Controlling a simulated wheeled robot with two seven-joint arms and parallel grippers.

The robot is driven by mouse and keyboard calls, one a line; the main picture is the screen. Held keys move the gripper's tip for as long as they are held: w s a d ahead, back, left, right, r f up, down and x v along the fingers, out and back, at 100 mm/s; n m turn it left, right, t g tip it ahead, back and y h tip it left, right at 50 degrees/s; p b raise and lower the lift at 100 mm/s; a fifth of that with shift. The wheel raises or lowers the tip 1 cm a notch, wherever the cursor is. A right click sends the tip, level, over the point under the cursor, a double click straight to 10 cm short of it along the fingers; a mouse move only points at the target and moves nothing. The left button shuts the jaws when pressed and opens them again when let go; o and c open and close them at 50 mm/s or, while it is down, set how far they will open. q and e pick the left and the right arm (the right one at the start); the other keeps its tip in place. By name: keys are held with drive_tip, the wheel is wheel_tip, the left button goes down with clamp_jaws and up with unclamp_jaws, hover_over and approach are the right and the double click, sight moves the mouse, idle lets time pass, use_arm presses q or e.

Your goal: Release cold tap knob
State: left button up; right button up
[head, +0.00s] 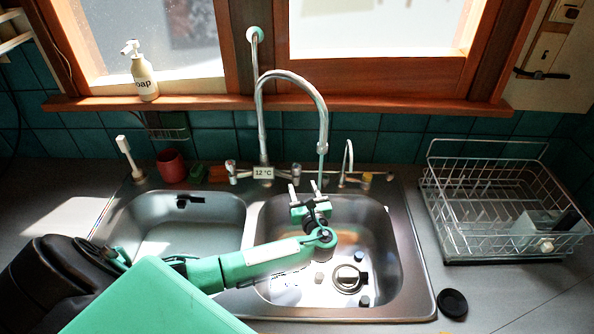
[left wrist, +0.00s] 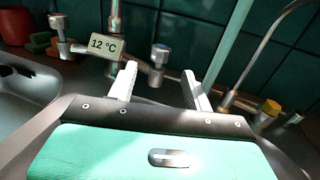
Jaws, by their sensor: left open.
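The cold tap knob (left wrist: 159,54), chrome with a blue mark, shows in the left wrist view between and just beyond my fingertips. In the head view the knob (head: 296,171) is on the tap body, right of the display reading 12 °C (head: 263,172). My left gripper (head: 304,186) is open over the back of the right basin, its white fingers pointing at the tap. In the left wrist view the gripper (left wrist: 160,70) has nothing between its fingers. The tall curved spout (head: 322,108) pours a thin bluish stream. My right gripper is out of view.
The other knob (head: 231,168) is left of the display. A thin second spout (head: 348,158) stands close on the right. The right basin (head: 385,262) lies below my arm. A wire dish rack (head: 445,232) is far right; a red cup (head: 171,166) is left.

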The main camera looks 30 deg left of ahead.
sight(297, 173)
use_arm(q)
drive_tip(key=b+x, duration=0.1)
drive_tip(key=x, duration=0.1)
drive_tip(key=b+x, duration=0.1)
drive_tip(key=x, duration=0.2)
drive_tip(key=b+x, duration=0.1)
drive_tip(key=x, duration=0.2)
drive_tip(key=shift+w+f+b, duration=0.25)
drive_tip(key=shift+f+b, duration=0.05)
drive_tip(key=shift+b, duration=0.1)
drive_tip(key=shift+w+a, duration=0.25)
drive_tip(key=shift+a, duration=0.05)
drive_tip(key=shift+w+a+r, duration=0.15)
drive_tip(key=shift+w+a, duration=0.15)
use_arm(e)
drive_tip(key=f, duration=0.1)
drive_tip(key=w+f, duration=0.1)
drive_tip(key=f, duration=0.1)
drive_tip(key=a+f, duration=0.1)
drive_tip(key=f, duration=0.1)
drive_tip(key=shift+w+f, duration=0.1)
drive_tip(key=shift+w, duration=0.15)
use_arm(q)
drive_tip(key=c, duration=1)
drive_tip(key=shift+o, duration=0.2)
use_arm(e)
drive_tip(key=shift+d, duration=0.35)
